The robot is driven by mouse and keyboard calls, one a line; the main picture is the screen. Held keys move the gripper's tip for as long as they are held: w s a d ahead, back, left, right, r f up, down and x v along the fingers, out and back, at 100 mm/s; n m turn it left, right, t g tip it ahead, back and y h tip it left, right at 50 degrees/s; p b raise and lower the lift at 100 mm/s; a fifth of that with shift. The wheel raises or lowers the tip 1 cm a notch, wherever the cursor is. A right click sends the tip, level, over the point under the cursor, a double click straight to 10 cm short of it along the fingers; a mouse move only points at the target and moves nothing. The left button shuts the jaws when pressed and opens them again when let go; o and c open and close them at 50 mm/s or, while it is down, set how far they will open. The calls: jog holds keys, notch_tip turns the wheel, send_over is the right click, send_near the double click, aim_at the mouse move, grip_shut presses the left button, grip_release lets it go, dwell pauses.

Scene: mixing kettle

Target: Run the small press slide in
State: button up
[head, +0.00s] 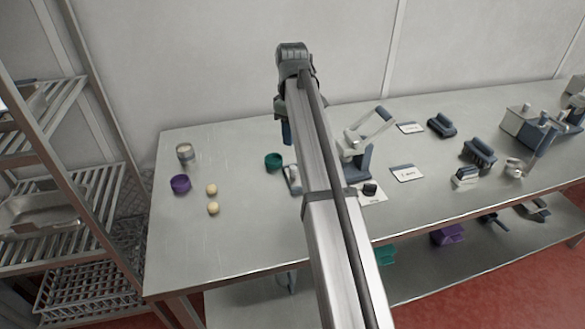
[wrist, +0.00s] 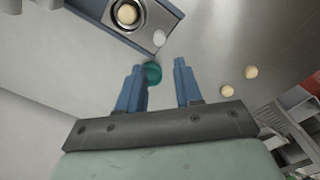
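The small press (head: 362,160) stands mid-table in the head view, with a blue-grey column and a pale lever raised at a slant. My arm hides part of it. A blue-grey slide plate (wrist: 168,14) shows at the top of the wrist view, with a pale ball (wrist: 127,14) in its round metal-rimmed cup and a white knob (wrist: 159,38) near its end. What looks like the slide's end (head: 293,180) shows left of my arm in the head view. My gripper (wrist: 160,64) is open and empty, apart from the slide and knob; it also shows in the head view (head: 286,132).
A teal round piece (head: 273,160) lies close to the slide's end. A purple ring (head: 180,183), a jar (head: 185,152) and two pale balls (head: 212,188) are at the left. White cards (head: 407,173) and blue-grey tools (head: 480,153) are at the right. The front left tabletop is clear.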

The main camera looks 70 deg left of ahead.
aim_at(293, 167)
notch_tip(293, 167, down, 13)
jog(key=shift+r, duration=0.15)
dwell(0.4)
grip_shut()
jog(key=shift+w, duration=0.1)
dwell(0.4)
